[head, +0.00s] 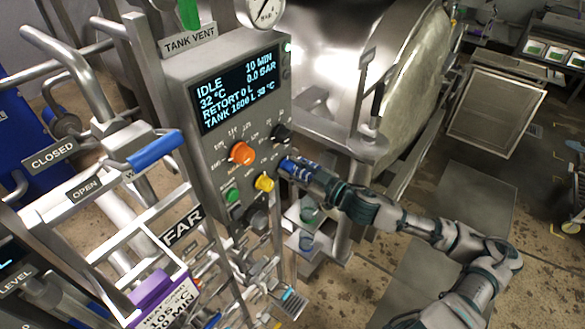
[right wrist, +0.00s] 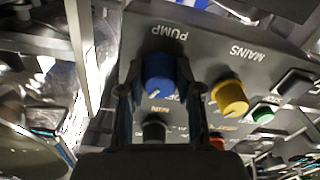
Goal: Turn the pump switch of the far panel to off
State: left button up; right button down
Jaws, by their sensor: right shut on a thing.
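The far panel (head: 215,165) is a grey box with a lit display and several knobs; a FAR sign (head: 183,228) hangs at its lower left. The blue pump switch (right wrist: 160,72) sits under the PUMP label, upside down in the right wrist view, with a pale pointer mark near its lower edge. My right gripper (right wrist: 160,95) is shut on this knob, one finger on each side. In the head view the right gripper (head: 298,168) reaches the panel's right edge from the right and largely hides the knob. I cannot read the switch position. My left gripper is not in view.
Beside the pump switch are the yellow mains knob (head: 264,183), an orange knob (head: 242,153), a black knob (head: 281,133) and a green button (head: 232,196). The display (head: 240,88) reads IDLE. The steel retort (head: 400,70) stands behind; pipes and a blue-handled lever (head: 155,150) crowd the left.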

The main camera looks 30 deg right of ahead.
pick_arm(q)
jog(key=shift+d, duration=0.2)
pick_arm(e)
jog(key=shift+r, duration=0.1)
jog(key=shift+n, duration=0.3)
jog(key=n+p, duration=0.1)
jog(key=n, duration=0.2)
jog(key=shift+r+n, duration=0.1)
jog(key=shift+n, duration=0.3)
jog(key=n, duration=0.3)
jog(key=shift+n, duration=0.3)
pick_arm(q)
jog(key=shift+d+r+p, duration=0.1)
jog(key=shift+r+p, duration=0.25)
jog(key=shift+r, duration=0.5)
pick_arm(e)
jog(key=shift+n, duration=1.9)
jog(key=c, duration=0.8)
grip_release()
jog(key=shift+w+f, duration=0.1)
jog(key=shift+f, duration=0.1)
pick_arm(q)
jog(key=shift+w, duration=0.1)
pick_arm(e)
jog(key=shift+w, duration=0.1)
